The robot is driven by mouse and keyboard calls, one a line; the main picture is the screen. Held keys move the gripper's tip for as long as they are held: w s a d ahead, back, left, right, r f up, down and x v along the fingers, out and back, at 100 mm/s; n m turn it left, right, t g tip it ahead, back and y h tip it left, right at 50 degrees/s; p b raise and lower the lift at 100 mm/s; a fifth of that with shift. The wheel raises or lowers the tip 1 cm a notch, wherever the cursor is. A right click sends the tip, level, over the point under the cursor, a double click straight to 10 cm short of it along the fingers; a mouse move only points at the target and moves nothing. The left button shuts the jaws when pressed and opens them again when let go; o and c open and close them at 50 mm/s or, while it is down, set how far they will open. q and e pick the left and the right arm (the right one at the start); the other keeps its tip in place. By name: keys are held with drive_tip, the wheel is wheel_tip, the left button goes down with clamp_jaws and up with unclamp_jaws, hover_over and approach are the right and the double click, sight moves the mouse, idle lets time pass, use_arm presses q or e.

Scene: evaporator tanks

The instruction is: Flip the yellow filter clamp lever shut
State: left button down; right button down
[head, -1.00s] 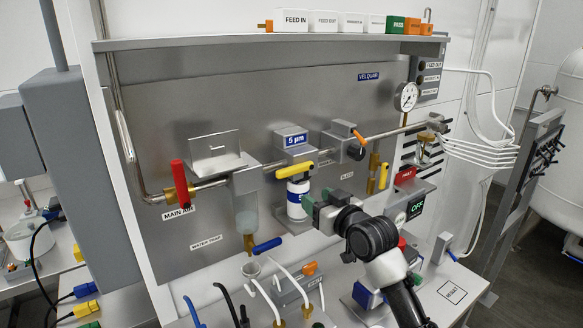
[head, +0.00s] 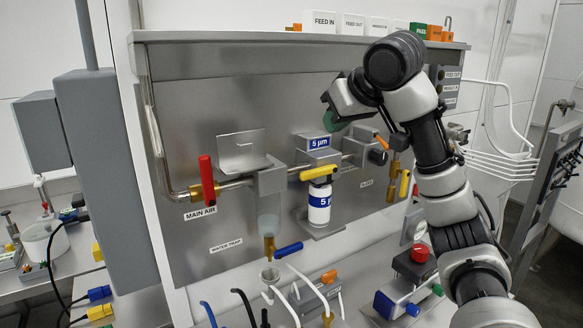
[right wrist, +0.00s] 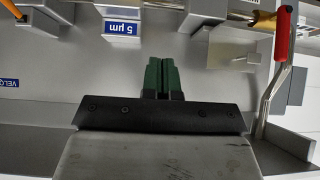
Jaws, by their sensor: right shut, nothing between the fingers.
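The yellow filter clamp lever (head: 319,173) lies nearly level, its right end slightly higher, across the top of the filter bowl. The filter (head: 319,202) is a white cylinder with a blue band, hanging under a grey head labelled 5 µm (head: 318,143). My right gripper (head: 332,117) is above and right of the lever, apart from it, in front of the upper panel. In the right wrist view its green fingers (right wrist: 161,75) are together with nothing between them. The 5 µm label (right wrist: 122,28) appears upside down there; the lever cannot be made out. My left gripper is out of view.
A red main air handle (head: 207,181) stands upright left of the filter. A blue handle (head: 288,250) sits below, and a yellow handle (head: 404,183) to the right. The shelf edge (head: 230,37) runs above. Hoses and an orange-handled block are below.

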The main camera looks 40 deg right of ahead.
drive_tip(key=shift+s+d+r, duration=0.3)
drive_tip(key=shift+s+r, duration=0.1)
drive_tip(key=shift+s, duration=0.2)
hover_over(319, 172)
drive_tip(key=a, duration=0.2)
wheel_tip(319, 172, down, 9)
drive_tip(key=shift+s+d+f, duration=0.2)
drive_tip(key=shift+s+f, duration=0.3)
drive_tip(key=shift+f, duration=0.25)
drive_tip(key=shift+w+f, duration=0.1)
drive_tip(key=shift+f, duration=0.25)
